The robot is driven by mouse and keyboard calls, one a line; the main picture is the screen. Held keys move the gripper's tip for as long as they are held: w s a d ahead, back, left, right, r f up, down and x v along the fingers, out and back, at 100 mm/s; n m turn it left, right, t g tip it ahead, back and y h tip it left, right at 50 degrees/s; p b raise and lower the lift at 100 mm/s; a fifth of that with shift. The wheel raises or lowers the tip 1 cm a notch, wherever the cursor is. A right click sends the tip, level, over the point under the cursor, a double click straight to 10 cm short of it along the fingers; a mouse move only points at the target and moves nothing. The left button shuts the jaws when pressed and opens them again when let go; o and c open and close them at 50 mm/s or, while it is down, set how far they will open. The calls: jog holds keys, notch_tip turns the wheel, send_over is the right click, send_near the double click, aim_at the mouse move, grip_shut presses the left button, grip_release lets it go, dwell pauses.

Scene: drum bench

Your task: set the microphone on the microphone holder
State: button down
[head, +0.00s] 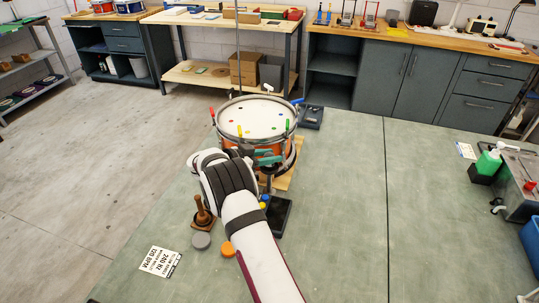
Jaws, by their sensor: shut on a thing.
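My gripper (246,151) is at the near side of a snare drum (258,116) with an orange shell and a white head. My own wrist and forearm cover most of its fingers. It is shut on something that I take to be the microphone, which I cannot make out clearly. A stand with a black base (281,217) is just right of my forearm, partly hidden. It may be the microphone holder, but I cannot tell for sure. Whether the held thing touches the stand or drum is hidden.
Coloured markers lie on the drum head and rim. A brown wooden peg stand (203,214), a grey disc (201,241) and an orange disc (228,249) are left of my forearm. A printed card (160,261) lies front left. The bench right of the drum is largely clear.

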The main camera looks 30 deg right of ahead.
jog(key=shift+f, duration=0.3)
jog(key=c, duration=0.8)
grip_release()
jog(key=v, duration=1.1)
jog(key=shift+f, duration=0.1)
